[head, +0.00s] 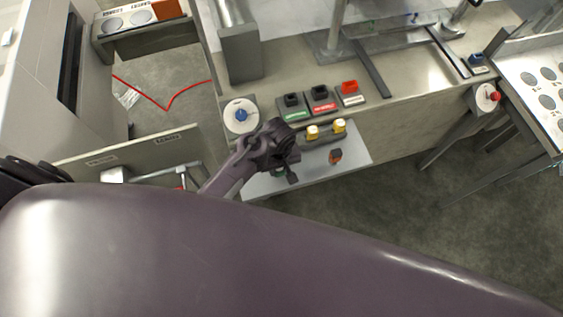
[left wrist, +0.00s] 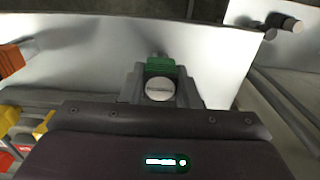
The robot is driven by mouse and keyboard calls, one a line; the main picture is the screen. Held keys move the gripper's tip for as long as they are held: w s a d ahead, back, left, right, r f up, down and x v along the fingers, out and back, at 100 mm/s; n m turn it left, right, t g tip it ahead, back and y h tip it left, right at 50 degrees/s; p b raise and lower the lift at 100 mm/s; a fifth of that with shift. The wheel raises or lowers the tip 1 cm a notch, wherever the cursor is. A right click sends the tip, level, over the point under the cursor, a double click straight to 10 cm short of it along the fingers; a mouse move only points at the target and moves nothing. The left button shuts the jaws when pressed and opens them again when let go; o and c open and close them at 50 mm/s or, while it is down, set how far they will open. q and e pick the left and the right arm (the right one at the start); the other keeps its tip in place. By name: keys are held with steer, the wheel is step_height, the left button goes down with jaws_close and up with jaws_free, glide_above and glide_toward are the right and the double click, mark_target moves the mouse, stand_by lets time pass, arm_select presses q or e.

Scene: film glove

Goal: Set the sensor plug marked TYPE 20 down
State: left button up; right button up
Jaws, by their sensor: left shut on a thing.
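My left gripper (head: 283,164) is over the pale shelf (head: 357,152) below the bench. In the left wrist view its jaws (left wrist: 160,88) are shut on a green plug (left wrist: 161,66) with a pale round face. A bit of the green plug (head: 278,173) shows under the gripper in the head view. No TYPE 20 marking can be read on it, and whether it touches the shelf cannot be told. An orange and dark plug (head: 335,156) and two yellow plugs (head: 312,132) (head: 339,126) are to the right of the gripper. My right gripper is not in view.
The shelf's right end looks clear.

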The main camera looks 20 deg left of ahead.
arm_select(q)
steer(key=shift+s, duration=0.4)
steer(key=o, duration=1)
steer(key=shift+w, duration=0.1)
steer(key=shift+c, duration=0.2)
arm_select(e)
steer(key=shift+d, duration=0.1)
